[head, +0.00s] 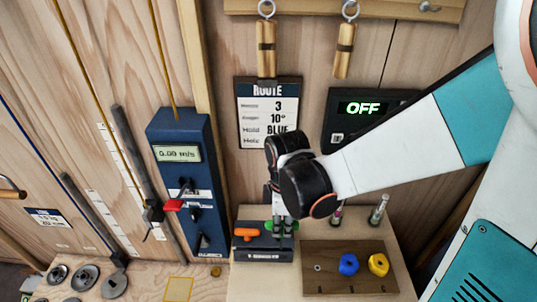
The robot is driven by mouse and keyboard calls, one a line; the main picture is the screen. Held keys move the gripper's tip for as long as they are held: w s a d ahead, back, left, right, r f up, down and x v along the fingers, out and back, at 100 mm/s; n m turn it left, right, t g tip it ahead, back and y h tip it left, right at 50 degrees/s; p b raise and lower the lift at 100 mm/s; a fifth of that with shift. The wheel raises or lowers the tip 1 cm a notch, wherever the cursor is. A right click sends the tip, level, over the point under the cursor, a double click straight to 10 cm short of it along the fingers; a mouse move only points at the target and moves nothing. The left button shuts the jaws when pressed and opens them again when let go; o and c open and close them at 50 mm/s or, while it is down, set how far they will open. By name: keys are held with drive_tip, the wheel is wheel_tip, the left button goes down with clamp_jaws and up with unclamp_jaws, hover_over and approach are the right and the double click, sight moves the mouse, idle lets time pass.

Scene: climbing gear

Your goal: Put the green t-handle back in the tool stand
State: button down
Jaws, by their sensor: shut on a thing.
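The dark tool stand (265,256) sits on the light wooden shelf at lower centre. An orange t-handle (246,235) rests at its left side. My gripper (283,229) points down over the right part of the stand. It is shut on the green t-handle (295,226), whose green ends show on both sides of the fingers. The fingers hide the middle of the handle. Its shaft is not visible, so I cannot tell how deep it sits in the stand.
A brown board (340,282) with a blue hold (348,264) and a yellow hold (378,265) lies to the right. Small upright vials (378,210) stand behind it. A blue device (187,180) is on the left. A route sign (268,115) hangs behind my wrist.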

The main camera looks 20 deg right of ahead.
drive_tip(key=w+d+f+b, duration=0.2)
drive_tip(key=w+d+f, duration=0.1)
drive_tip(key=w, duration=0.7)
drive_tip(key=shift+d+f+b, duration=0.15)
drive_tip(key=shift+f+b, duration=0.2)
drive_tip(key=shift+f, duration=0.4)
wheel_tip(320, 180, down, 5)
drive_tip(key=b, duration=0.7)
drive_tip(key=shift+b, duration=0.35)
wheel_tip(320, 180, down, 11)
drive_tip(key=b, duration=0.7)
drive_tip(key=shift+b, duration=0.35)
drive_tip(key=shift+r, duration=0.15)
drive_tip(key=c, duration=1.4)
unclamp_jaws()
